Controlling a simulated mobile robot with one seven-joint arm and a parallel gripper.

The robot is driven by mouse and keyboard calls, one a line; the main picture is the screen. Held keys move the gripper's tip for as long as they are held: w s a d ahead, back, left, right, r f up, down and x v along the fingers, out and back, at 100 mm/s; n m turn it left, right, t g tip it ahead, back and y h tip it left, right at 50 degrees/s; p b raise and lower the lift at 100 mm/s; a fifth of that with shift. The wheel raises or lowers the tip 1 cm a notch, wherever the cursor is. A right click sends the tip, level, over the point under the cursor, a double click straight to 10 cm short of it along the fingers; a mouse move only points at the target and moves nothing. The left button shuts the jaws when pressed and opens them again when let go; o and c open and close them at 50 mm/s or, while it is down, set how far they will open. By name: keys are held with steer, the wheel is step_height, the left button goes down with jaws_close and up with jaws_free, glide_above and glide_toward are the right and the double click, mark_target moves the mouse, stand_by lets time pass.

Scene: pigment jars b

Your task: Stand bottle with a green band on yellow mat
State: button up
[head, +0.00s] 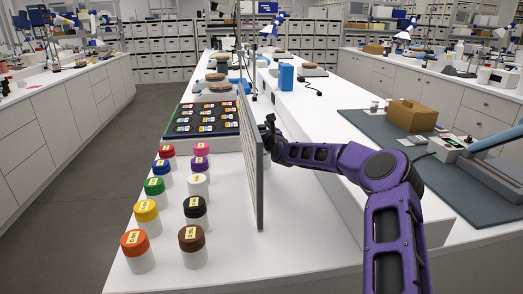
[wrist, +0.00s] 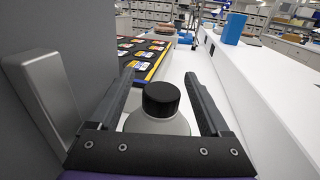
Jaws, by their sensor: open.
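My gripper (wrist: 162,76) is open, with one finger on each side of a bottle with a black cap (wrist: 161,98) in the wrist view. In the head view my gripper (head: 269,132) is at the right side of a thin grey upright panel, and I cannot pick out the bottle there. I cannot make out a yellow mat in either view; only a yellow strip (wrist: 156,66) shows along the tray's edge in the wrist view.
The grey panel (head: 250,165) stands close on my gripper's left. Beyond it are several jars with coloured lids (head: 146,211) and a dark tray of labelled lids (head: 208,118). A blue box (head: 286,77) stands farther back. The white bench right of the panel is mostly clear.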

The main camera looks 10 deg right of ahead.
steer(key=shift+c, duration=0.2)
jaws_close()
steer(key=shift+f, duration=0.1)
stand_by(0.5)
